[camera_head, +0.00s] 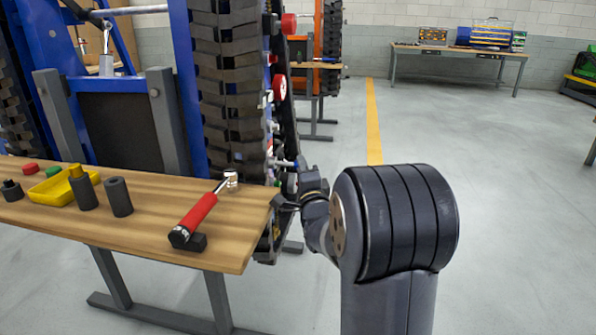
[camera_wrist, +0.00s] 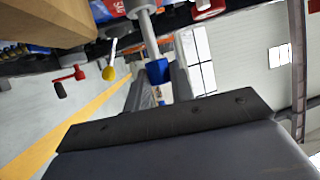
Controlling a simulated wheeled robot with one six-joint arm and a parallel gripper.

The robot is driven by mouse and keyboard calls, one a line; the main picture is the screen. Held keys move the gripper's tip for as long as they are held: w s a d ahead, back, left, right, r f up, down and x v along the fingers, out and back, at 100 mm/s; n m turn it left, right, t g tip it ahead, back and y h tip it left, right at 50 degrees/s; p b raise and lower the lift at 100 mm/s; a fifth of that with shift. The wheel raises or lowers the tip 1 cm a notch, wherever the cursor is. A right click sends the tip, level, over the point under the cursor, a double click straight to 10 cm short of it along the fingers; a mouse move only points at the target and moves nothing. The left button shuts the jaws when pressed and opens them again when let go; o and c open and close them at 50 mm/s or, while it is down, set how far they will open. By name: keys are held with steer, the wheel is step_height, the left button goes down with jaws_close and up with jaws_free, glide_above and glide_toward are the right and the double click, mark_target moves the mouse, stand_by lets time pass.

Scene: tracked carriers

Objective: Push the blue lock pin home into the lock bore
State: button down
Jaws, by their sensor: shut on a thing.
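The blue lock pin shows in the wrist view as a blue head (camera_wrist: 158,71) on a bare metal shank (camera_wrist: 150,37). My gripper (camera_wrist: 160,78) is shut on the blue head, with a finger on each side. The shank runs up to a pale round collar (camera_wrist: 140,8) at the top edge, where the lock bore seems to be. The bore mouth is hidden, and I cannot tell how deep the shank sits. In the head view my wrist is beside the tracked carrier (camera_head: 228,80), and the gripper's hold is not clear there.
A red crank (camera_wrist: 70,78) and a yellow-knobbed lever (camera_wrist: 110,71) show left of the pin in the wrist view. The floor at right is clear.

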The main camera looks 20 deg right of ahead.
mark_target(285, 165)
steer(key=shift+s+d, duration=0.75)
steer(key=shift+d, duration=0.35)
steer(key=shift+b, duration=0.95)
stand_by(1.0)
steer(key=shift+w+a, duration=0.25)
steer(key=shift+a, duration=0.15)
steer(key=shift+w+a, duration=0.2)
steer(key=shift+a, duration=0.05)
steer(key=shift+w+a+b, duration=0.35)
steer(key=shift+w+a, duration=0.1)
steer(key=shift+a, duration=0.2)
steer(key=shift+w+a+b, duration=0.35)
steer(key=shift+w+a, duration=0.05)
steer(key=shift+a, duration=0.25)
steer(key=shift+w+a, duration=0.15)
steer(key=shift+a, duration=0.15)
steer(key=shift+w+a+b, duration=0.3)
steer(key=shift+w+a, duration=0.2)
steer(key=shift+a, duration=0.15)
steer(key=c, duration=1.1)
jaws_free()
steer(key=shift+c, duration=0.2)
